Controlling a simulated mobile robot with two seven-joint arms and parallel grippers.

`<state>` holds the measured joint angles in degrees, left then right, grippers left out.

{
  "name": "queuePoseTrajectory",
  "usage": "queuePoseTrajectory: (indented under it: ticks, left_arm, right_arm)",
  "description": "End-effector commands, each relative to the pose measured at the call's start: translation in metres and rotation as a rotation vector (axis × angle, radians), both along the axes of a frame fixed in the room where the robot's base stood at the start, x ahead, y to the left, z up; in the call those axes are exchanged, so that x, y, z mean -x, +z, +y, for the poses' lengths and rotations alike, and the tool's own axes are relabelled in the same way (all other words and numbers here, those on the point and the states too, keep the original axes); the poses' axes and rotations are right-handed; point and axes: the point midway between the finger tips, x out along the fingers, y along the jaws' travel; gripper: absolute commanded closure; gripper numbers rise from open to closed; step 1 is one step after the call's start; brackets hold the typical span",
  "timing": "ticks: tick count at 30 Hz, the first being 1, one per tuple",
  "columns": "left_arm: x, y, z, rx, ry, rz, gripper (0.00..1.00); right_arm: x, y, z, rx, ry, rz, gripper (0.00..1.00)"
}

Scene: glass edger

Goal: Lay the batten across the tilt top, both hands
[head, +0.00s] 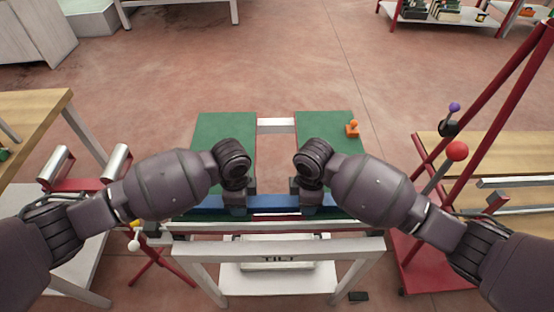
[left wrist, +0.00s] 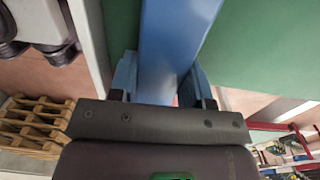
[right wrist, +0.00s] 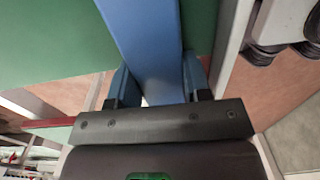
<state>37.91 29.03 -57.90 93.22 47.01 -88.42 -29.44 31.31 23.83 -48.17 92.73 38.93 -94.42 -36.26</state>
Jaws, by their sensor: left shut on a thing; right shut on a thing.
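The batten (head: 273,202) is a long blue bar lying crosswise at the near edge of the tilt top. The tilt top has two green panels (head: 220,128), with a gap and a pale crossbar between them. My left gripper (head: 238,206) is shut on the batten left of its middle, and my right gripper (head: 308,206) is shut on it right of its middle. The batten also runs between the fingers in the left wrist view (left wrist: 172,45) and the right wrist view (right wrist: 150,45). I cannot tell whether its underside touches the panels.
A white frame (head: 350,247) stands under the tilt top. A red stand with a red ball knob (head: 457,151) is at right; a roller stand (head: 117,161) is at left.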

Motion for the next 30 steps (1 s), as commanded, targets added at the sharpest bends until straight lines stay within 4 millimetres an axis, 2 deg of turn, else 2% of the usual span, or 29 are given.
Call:
queuePoseTrajectory:
  ticks: [1,5,13,17,20,30]
  left_arm:
    - [0.0,-0.001,0.0,0.0,0.001,0.0,0.51]
    - [0.0,0.0,0.0,0.0,0.0,-0.001,0.31]
    - [0.0,0.001,0.0,0.0,0.0,-0.001,0.3]
    - [-0.001,0.007,0.0,0.001,0.0,-0.002,0.3]
    - [-0.001,0.019,0.0,0.001,-0.001,-0.002,0.3]
    - [-0.003,0.084,0.0,0.001,-0.002,-0.005,0.3]
  right_arm:
    - [0.0,-0.001,0.0,0.0,0.0,0.001,0.51]
    - [0.0,0.0,0.0,0.0,0.0,0.0,0.31]
    - [0.0,0.0,0.0,0.0,0.0,0.0,0.3]
    - [0.0,0.0,0.0,0.0,0.0,0.0,0.3]
    - [0.0,0.0,0.0,0.0,0.0,0.0,0.3]
    - [0.0,0.0,0.0,0.0,0.0,0.0,0.3]
